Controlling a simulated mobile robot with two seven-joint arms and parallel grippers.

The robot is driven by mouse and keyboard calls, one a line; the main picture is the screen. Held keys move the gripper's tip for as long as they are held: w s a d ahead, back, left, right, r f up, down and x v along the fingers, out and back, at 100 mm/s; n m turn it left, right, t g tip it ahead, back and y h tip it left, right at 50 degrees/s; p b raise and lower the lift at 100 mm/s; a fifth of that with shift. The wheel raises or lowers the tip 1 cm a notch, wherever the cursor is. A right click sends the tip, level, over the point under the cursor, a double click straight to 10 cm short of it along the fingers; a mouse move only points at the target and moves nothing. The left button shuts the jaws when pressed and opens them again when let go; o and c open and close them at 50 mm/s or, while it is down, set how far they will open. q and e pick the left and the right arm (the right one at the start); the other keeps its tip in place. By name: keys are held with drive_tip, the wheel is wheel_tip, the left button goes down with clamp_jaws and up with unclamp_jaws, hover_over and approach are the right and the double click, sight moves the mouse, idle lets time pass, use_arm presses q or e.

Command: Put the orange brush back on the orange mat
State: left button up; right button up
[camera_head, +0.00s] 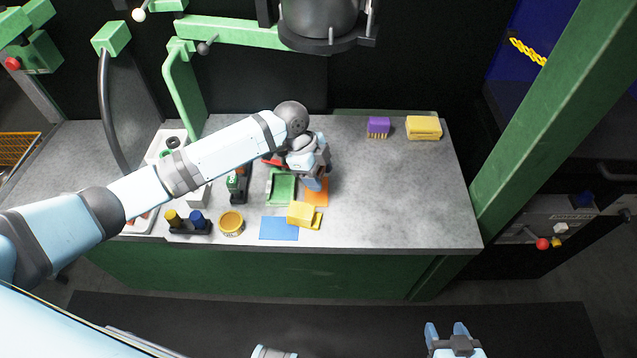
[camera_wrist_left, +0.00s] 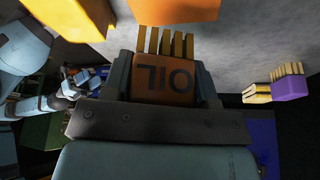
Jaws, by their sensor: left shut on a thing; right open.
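The orange brush (camera_wrist_left: 165,80), with "OIL" on its side and tan bristles, is held between the fingers of my left gripper (camera_wrist_left: 165,85) in the left wrist view. The bristles point toward the top of that view, where the orange mat (camera_wrist_left: 178,10) shows on the table. In the head view my left gripper (camera_head: 314,182) is shut just above the orange mat (camera_head: 316,199), and the brush is mostly hidden there. I cannot tell whether the brush touches the mat. My right gripper (camera_head: 448,332) is open and empty, low in front of the table.
A yellow block (camera_head: 301,213) sits on a yellow mat, beside a blue mat (camera_head: 279,229). A green tray (camera_head: 281,188) lies left of the orange mat. A yellow tub (camera_head: 231,222) stands nearby. A purple brush (camera_head: 378,126) and a yellow brush (camera_head: 424,127) stand at the back. The right side is clear.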

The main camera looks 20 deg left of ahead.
use_arm(q)
wheel_tip(320, 180, down, 4)
drive_tip(key=shift+r, duration=0.2)
drive_tip(key=shift+f, duration=0.25)
drive_tip(key=shift+f, duration=0.15)
drive_tip(key=o, duration=0.9)
